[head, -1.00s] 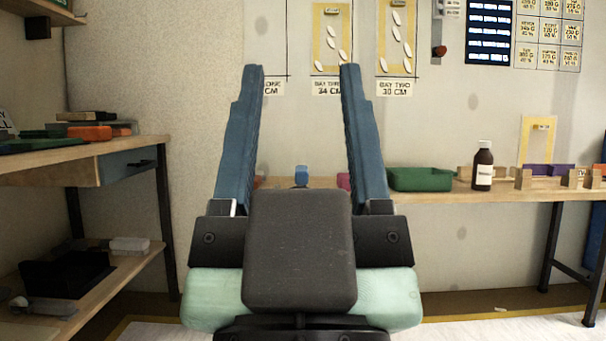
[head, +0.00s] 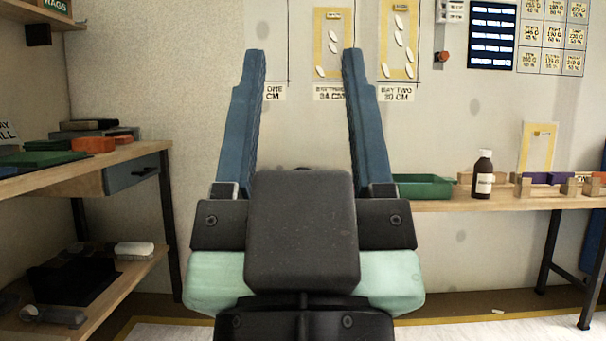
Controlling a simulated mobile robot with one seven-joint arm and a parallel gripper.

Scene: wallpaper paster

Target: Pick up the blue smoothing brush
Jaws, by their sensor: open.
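My gripper (head: 304,55) points away from me with its two long blue fingers spread wide. Nothing shows between the fingers except the wall behind. I cannot make out a blue smoothing brush now. The part of the back bench (head: 440,205) straight ahead is hidden behind my gripper's dark body, where a small blue item showed earlier; I cannot tell whether it is the brush.
A green tray (head: 424,187), a dark bottle (head: 483,175) and wooden holders (head: 545,186) stand on the back bench. A left workbench (head: 120,158) holds an orange item (head: 93,145); a lower shelf (head: 125,275) holds a white block (head: 134,249). Open floor lies between.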

